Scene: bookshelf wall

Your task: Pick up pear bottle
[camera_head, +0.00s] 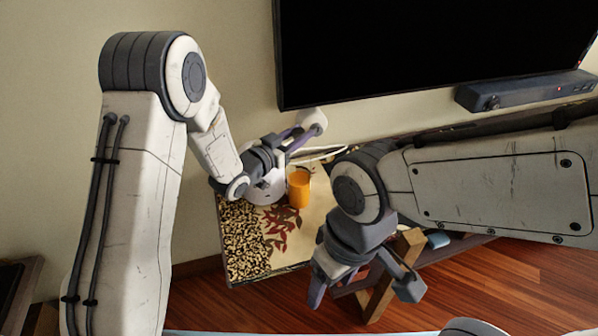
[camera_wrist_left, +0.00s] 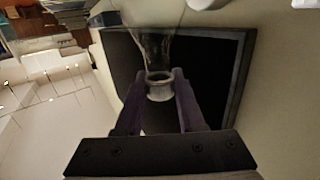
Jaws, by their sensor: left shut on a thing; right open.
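My left gripper (camera_head: 293,130) is above the far part of the patterned tabletop, near the wall below the screen. In the left wrist view its two dark purple fingers (camera_wrist_left: 158,88) are shut around the ringed neck of a clear glass bottle (camera_wrist_left: 158,50). The bottle's see-through body extends toward the top of that view. I cannot make out the bottle in the head view. My right gripper (camera_head: 362,290) is open and empty, pointing down at the near side of the table.
An orange cup (camera_head: 298,188) stands on the patterned tabletop (camera_head: 245,235), close to my left wrist. A large black screen (camera_head: 420,45) and a grey bar (camera_head: 525,92) are on the wall behind. A wooden leg (camera_head: 385,285) stands near my right gripper.

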